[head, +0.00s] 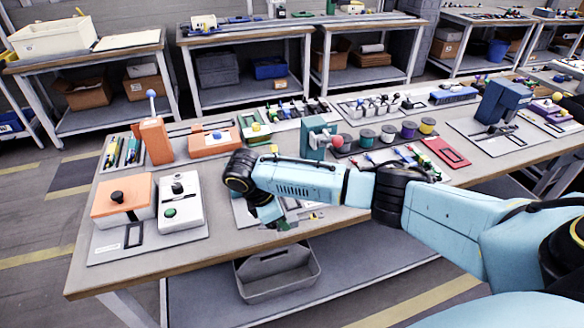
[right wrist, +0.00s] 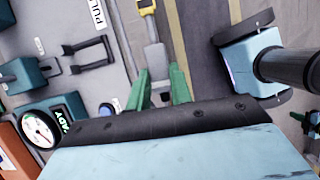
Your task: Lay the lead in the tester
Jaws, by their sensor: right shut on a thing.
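My right gripper (head: 283,224) is low over the front edge of the workbench. In the right wrist view its green fingertips (right wrist: 160,88) are shut on a thin grey piece with a yellow end, which looks like the lead (right wrist: 155,58). The lead sticks out beyond the fingers, over the bench edge and floor. A panel with a black U-shaped handle (right wrist: 92,55) and a "PULL" label, and a round dial (right wrist: 38,130) marked partly "READY", look like the tester. They lie left of the fingers, apart from the lead. In the head view my right arm hides most of this area. My left gripper is out of view.
An orange box (head: 122,197) and a white box (head: 180,205) stand on a board at left. A teal stand with a red ball (head: 337,141) and several spools (head: 388,134) are behind my arm. A grey bin (head: 278,272) sits on the lower shelf.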

